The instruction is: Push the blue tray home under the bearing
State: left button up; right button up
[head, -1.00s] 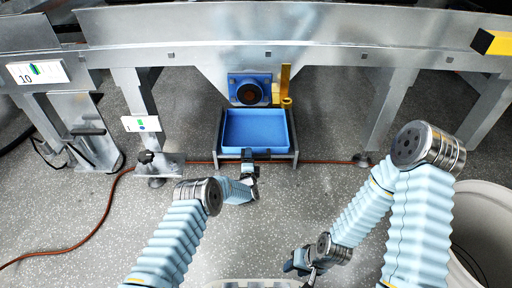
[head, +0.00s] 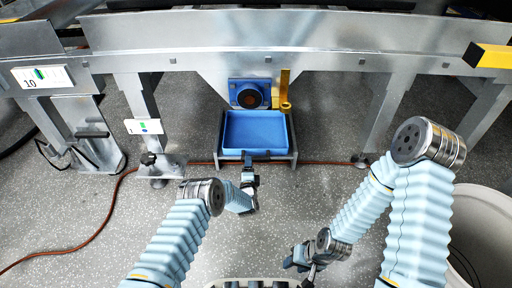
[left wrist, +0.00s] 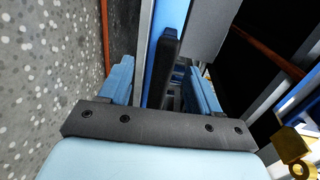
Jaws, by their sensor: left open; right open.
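The blue tray (head: 256,148) rests in a grey metal stand (head: 220,157) on the floor, below and in front of the bearing (head: 249,95), a dark round part in a blue housing. My left gripper (head: 249,157) is at the middle of the tray's front edge. In the left wrist view, my left gripper's blue fingers (left wrist: 162,85) are open, with the tray's blue wall (left wrist: 174,20) and a black upright piece (left wrist: 162,60) ahead, between them in the picture. Contact is not clear. My right gripper (head: 290,265) is open, low and well away from the tray.
A yellow bracket (head: 285,95) hangs right of the bearing. Grey frame legs (head: 385,115) stand on both sides. An orange hose (head: 110,205) runs across the floor and behind the stand. A white bin (head: 485,205) is at the right.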

pick_arm(q)
jog(key=shift+s+p, duration=1.85)
jog(key=shift+s, duration=0.8)
jog(key=s+a+r+n+g+h+p, duration=0.1)
jog(key=s+a+r+n+g+p, duration=0.2)
jog(key=s, duration=0.9)
jog(key=s+a+r+n+g+h+p, duration=0.1)
jog(key=s+a+r+n+g+p, duration=0.1)
jog(key=s+r+n+g+p, duration=0.2)
jog(key=s+a+r+n+g+h+p, duration=0.2)
jog(key=s+r+n+g, duration=0.6)
jog(key=s, duration=1.2)
jog(key=a+r+n+p, duration=0.1)
jog(key=n, duration=0.3)
jog(key=shift+s+a+r+n+g, duration=0.3)
jog(key=shift+s+a+n+g, duration=0.05)
jog(key=shift+n+g, duration=0.05)
